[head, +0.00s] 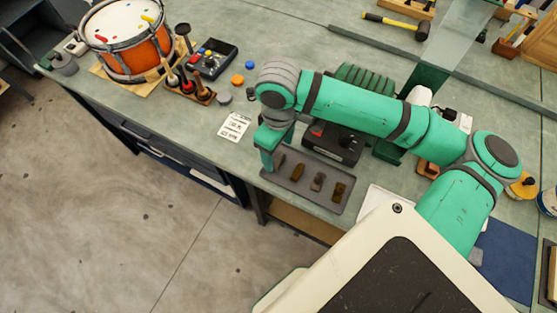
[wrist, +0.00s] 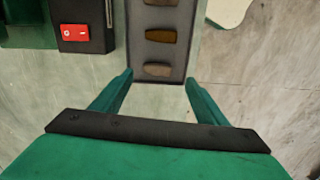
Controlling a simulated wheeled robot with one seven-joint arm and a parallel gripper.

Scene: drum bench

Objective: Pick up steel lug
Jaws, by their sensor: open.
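A dark grey tray (head: 308,190) near the bench's front edge holds several small lugs in a row; its wall shows in the wrist view (wrist: 192,45). The lug at the near end (wrist: 158,69) is dull grey-brown, the one beyond it (wrist: 161,36) is more golden brown, and a greyer one (wrist: 160,3) shows at the top edge. I cannot tell surely which is steel. In the head view, a brown lug (head: 297,172) and a darker lug (head: 318,181) lie in the tray. My gripper (head: 267,163) is open and empty over the tray's left end, its fingers (wrist: 158,80) apart.
A black box with a red switch (wrist: 75,31) stands close behind the tray. A white card (head: 235,126) lies left of my gripper. The orange drum (head: 130,45) and a mallet rack (head: 190,92) stand further left. The bench edge is close in front.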

